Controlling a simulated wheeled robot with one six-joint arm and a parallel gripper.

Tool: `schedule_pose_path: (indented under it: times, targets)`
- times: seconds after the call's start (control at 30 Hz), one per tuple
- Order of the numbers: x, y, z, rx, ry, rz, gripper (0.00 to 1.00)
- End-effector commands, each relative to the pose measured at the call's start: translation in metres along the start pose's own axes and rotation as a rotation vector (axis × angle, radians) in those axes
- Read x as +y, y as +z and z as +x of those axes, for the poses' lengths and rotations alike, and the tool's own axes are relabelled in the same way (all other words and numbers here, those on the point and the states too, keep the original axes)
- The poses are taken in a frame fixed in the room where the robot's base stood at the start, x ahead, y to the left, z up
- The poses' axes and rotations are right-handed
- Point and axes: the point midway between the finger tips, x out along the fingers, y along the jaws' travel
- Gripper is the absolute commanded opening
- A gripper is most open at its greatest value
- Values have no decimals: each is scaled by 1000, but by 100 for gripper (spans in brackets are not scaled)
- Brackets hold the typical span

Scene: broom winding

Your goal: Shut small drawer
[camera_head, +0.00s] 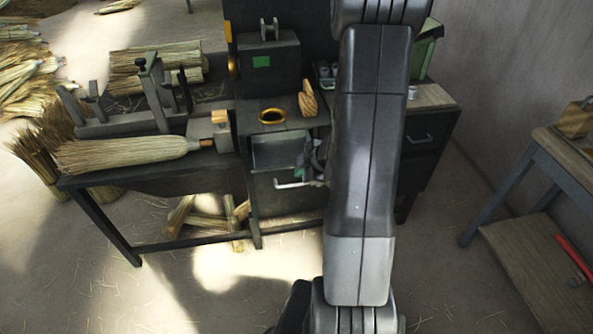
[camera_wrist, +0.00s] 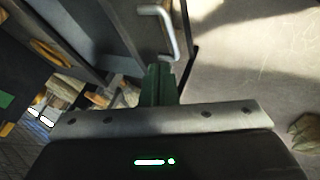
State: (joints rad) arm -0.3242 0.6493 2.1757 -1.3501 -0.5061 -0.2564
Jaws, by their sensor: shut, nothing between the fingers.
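The small drawer (camera_head: 268,182) is under the workbench, left of my arm. It stands pulled out, with part of its pale inside showing above the front. Its light bar handle (camera_head: 293,184) is on the front, and the handle also shows at the top of the wrist view (camera_wrist: 168,32). My gripper (camera_head: 318,160) is at the drawer's right end, partly hidden behind my arm. In the wrist view its green-grey fingers (camera_wrist: 159,82) are shut and empty, close below the handle. I cannot tell whether they touch the drawer.
The workbench holds a broom (camera_head: 125,152), a yellow ring (camera_head: 273,116) and a wooden block (camera_head: 307,100). A side table (camera_head: 570,152) stands far right. Open floor lies in front of the bench.

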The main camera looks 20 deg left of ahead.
Motion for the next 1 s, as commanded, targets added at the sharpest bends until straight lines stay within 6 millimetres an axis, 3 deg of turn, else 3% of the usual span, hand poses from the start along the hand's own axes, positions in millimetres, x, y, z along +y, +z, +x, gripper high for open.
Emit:
schedule_pose_path:
  times: [0.03,0.2,0.4,1.0]
  targets:
    - [-3,1,14,1,-4,-2,0]
    - [-2,1,46,0,-3,-1,0]
    - [-2,1,72,-1,-2,1,0]
    - [2,0,81,-2,0,2,0]
